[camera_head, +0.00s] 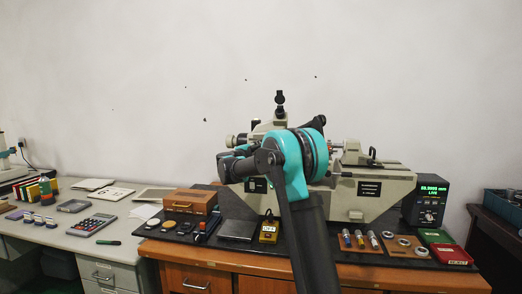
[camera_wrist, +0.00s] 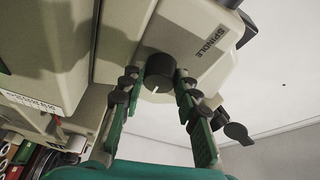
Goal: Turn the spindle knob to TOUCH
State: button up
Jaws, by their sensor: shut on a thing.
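The spindle knob (camera_wrist: 159,73) is a dark round knob with a white pointer mark, below the printed SPINDLE label (camera_wrist: 209,40) on the beige measuring machine. In the wrist view my gripper (camera_wrist: 160,80) has its dark fingertips on both sides of the knob and is shut on it. The pointer mark points down in that view. No TOUCH marking can be read. In the head view the beige machine (camera_head: 375,190) stands on the wooden bench, and my teal and black arm hides the knob and my fingertips.
A display box (camera_head: 426,200) with green digits stands right of the machine. In front are a small yellow box (camera_head: 269,231), rings on a wooden board (camera_head: 403,241) and green and red boxes (camera_head: 450,253). A wooden box (camera_head: 190,201) stands to the left. A desk with a calculator (camera_head: 92,224) lies further left.

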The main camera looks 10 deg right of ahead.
jog(key=shift+m, duration=0.4)
jog(key=o, duration=1.2)
jog(key=shift+c, duration=0.2)
jog(key=v, duration=1.2)
jog(key=shift+r, duration=0.2)
